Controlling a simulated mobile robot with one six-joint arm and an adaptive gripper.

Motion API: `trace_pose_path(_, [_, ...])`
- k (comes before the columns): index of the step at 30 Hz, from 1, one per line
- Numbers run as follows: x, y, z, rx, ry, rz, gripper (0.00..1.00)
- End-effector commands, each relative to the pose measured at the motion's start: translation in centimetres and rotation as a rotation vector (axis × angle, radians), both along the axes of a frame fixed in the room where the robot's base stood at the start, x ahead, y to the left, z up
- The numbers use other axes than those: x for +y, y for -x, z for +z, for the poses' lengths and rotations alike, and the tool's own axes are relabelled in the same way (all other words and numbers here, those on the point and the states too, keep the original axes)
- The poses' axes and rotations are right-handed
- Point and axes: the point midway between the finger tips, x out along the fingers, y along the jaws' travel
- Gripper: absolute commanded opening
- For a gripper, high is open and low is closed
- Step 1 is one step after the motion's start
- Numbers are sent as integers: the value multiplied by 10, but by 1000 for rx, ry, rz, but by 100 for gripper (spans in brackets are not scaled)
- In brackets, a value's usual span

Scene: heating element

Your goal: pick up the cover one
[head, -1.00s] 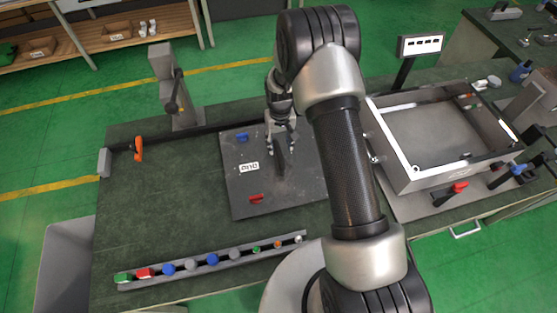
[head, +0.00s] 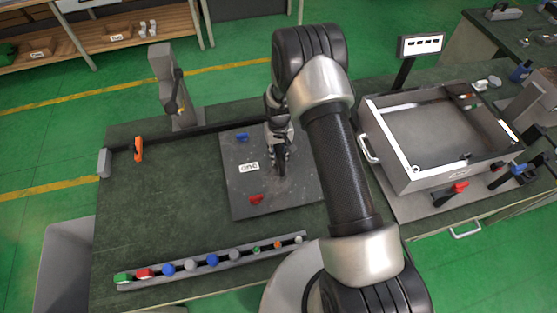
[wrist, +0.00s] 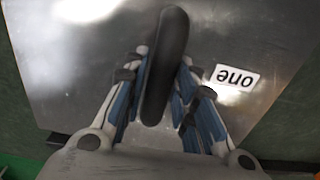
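Cover one is a flat dark grey plate (head: 238,200) with a white label reading "one" (head: 249,167), lying on the green-topped workbench. The plate fills much of the wrist view (wrist: 255,35), with the label upside down at right. A black upright bar handle (wrist: 170,45) stands at its middle. My gripper (head: 281,168) is down at the handle, with its fingers on both sides of it and closed in on it. In the wrist view the blue-padded fingers (wrist: 163,75) flank the handle; the fingertip contact is partly hidden.
An open metal box (head: 407,176) stands at right.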

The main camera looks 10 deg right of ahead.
Motion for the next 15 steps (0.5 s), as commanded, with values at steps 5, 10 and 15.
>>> trace_pose_path(5, [0,0,0,0,0,0,11])
trace_pose_path(10, [0,0,0,0,0,0,0])
trace_pose_path(15, [0,0,0,0,0,0,0])
